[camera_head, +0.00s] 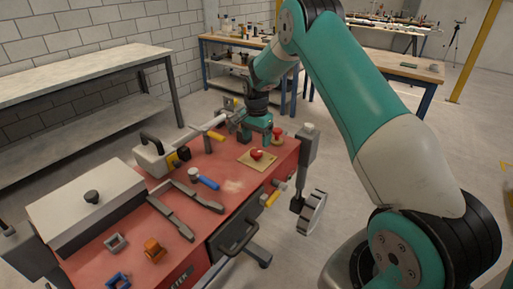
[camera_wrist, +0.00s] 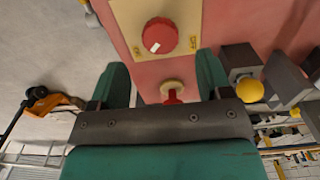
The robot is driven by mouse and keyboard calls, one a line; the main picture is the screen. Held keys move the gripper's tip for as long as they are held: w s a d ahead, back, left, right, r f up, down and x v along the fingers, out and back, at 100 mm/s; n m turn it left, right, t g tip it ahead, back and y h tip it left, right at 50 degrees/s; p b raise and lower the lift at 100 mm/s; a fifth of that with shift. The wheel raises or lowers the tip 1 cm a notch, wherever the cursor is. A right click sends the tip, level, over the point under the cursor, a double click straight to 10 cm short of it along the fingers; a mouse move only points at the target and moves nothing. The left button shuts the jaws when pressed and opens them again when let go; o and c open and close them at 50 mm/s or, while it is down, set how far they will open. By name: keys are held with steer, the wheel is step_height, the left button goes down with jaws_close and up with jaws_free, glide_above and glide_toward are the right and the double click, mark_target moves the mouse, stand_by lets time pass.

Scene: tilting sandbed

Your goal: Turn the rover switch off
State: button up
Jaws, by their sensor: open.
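A red round knob (camera_head: 257,154) sits on a square beige plate (camera_head: 245,160) on the red rover top (camera_head: 235,187). In the wrist view the knob (camera_wrist: 160,36) bears a short white mark, set at a slant. It appears to be the rover switch. My gripper (camera_head: 257,135) is above the red top, just behind the knob. In the wrist view its two green fingers (camera_wrist: 162,62) are apart, with nothing held between them. The knob shows beyond the fingertips, and I see no contact.
A second red piece on a round pale base (camera_head: 277,137) stands close behind my gripper. A grey post (camera_head: 307,143) rises at the rover's right edge.

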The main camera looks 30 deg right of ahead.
mark_target(256, 151)
steer(key=shift+f+p, duration=0.45)
steer(key=shift+f, duration=2.3)
steer(key=c, duration=0.9)
